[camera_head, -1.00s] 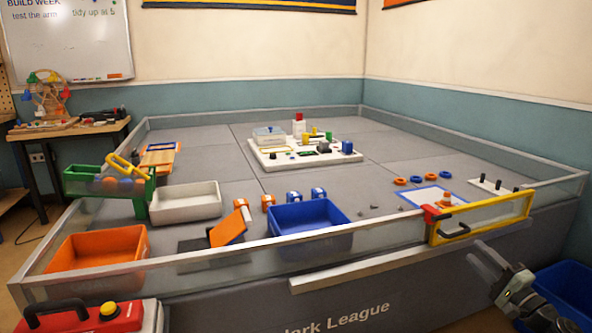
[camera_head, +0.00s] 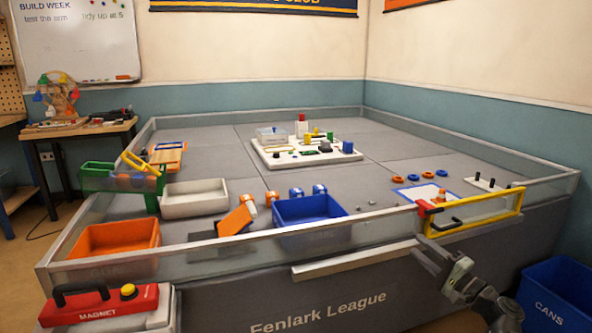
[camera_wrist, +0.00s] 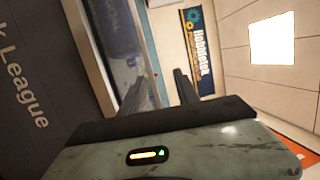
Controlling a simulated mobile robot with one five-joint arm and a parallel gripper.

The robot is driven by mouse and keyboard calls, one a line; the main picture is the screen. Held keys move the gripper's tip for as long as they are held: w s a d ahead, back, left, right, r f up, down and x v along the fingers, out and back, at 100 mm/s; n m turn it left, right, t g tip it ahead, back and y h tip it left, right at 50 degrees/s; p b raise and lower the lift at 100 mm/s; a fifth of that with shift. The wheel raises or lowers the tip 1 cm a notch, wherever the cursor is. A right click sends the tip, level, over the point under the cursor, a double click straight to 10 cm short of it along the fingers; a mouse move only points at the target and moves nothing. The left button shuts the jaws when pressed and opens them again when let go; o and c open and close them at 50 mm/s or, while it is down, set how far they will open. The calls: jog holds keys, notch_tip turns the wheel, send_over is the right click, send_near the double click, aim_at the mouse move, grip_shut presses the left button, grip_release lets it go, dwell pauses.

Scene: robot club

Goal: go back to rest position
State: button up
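My gripper (camera_head: 432,258) is in front of the table's near side, at the lower right in the head view, below the yellow-framed gate (camera_head: 475,215). It holds nothing. In the wrist view the two dark fingers of my gripper (camera_wrist: 160,85) stand apart with a clear gap between them. The arm behind it runs down to the lower right of the head view.
The low-walled grey table (camera_head: 215,148) fills the middle, with an orange bin (camera_head: 115,240), white bin (camera_head: 195,200) and blue bin (camera_head: 310,211) along its near side. A blue cans bin (camera_head: 562,305) stands on the floor at right. A red magnet box (camera_head: 100,303) is at lower left.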

jog(key=a+f+n+g+y+p, duration=0.1)
jog(key=a+f+n+g, duration=0.25)
jog(key=a, duration=0.75)
jog(key=a+f+n+g+y+p, duration=0.1)
jog(key=a+f+n+g, duration=0.3)
jog(key=a, duration=0.8)
jog(key=s+a+f+n+g+h, duration=0.3)
jog(key=s+a+f+g, duration=0.3)
jog(key=f, duration=0.4)
notch_tip(320, 180, down, 5)
jog(key=s+d+n+g+h, duration=0.1)
jog(key=s+d+g+h, duration=0.1)
jog(key=h, duration=0.2)
jog(key=s+d+f+g+h, duration=0.25)
jog(key=d+h, duration=0.25)
jog(key=d, duration=0.4)
notch_tip(320, 180, up, 38)
jog(key=s+p, duration=0.1)
jog(key=p, duration=3.7)
jog(key=shift+s+d+t+p, duration=0.15)
jog(key=shift+d+t+p, duration=0.1)
jog(key=shift+t+p, duration=0.15)
jog(key=shift+f, duration=0.15)
